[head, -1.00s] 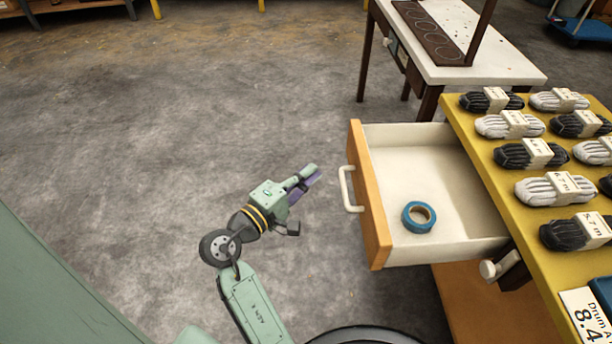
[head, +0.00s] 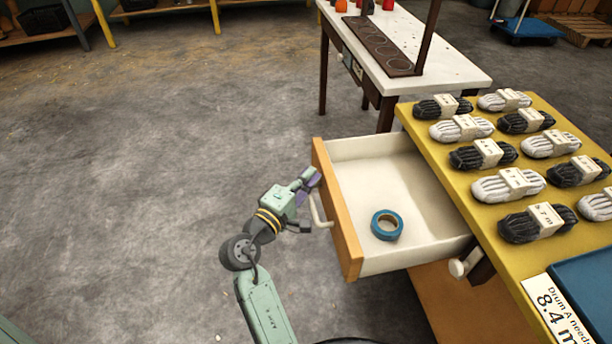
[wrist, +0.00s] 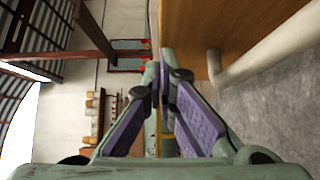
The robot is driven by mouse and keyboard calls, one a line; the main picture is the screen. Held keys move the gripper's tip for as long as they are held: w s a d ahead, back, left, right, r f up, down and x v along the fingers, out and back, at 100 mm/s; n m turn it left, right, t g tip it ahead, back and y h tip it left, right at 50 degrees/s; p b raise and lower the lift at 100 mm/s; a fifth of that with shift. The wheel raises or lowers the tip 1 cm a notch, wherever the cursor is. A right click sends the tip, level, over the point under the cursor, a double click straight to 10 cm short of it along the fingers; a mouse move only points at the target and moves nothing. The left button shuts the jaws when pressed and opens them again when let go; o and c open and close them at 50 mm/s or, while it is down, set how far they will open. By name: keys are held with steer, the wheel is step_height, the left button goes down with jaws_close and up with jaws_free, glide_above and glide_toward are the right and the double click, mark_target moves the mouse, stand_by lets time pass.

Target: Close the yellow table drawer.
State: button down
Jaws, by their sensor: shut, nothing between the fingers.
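The yellow table (head: 470,180) stands at the right of the head view, and its drawer (head: 345,215) is pulled well out to the left. The drawer has an orange-brown wooden front, a pale inside and a light bar handle (head: 318,212). A blue tape roll (head: 387,225) lies inside it. My gripper (head: 312,180) is shut and empty, close to the outer face of the drawer front near the handle. In the wrist view the fingertips (wrist: 160,62) are together beside the wooden front (wrist: 240,35), with the handle (wrist: 265,55) to the right. I cannot tell whether they touch the front.
Bundles of black and white cord (head: 483,154) lie in rows on the yellow table, with a sign (head: 560,312) and a blue item (head: 590,285) at its near edge. A white-topped table (head: 445,75) stands behind. The floor to the left is clear.

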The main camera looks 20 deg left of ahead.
steer(key=shift+d, duration=0.1)
steer(key=w+d+p, duration=0.2)
steer(key=w+d, duration=0.2)
steer(key=d, duration=0.2)
steer(key=w+d+p, duration=0.2)
steer(key=w+d, duration=0.2)
steer(key=d, duration=0.3)
steer(key=w+d+p, duration=0.2)
steer(key=w+d, duration=0.3)
steer(key=d, duration=0.1)
steer(key=shift+w+d, duration=0.1)
steer(key=shift+d, duration=0.05)
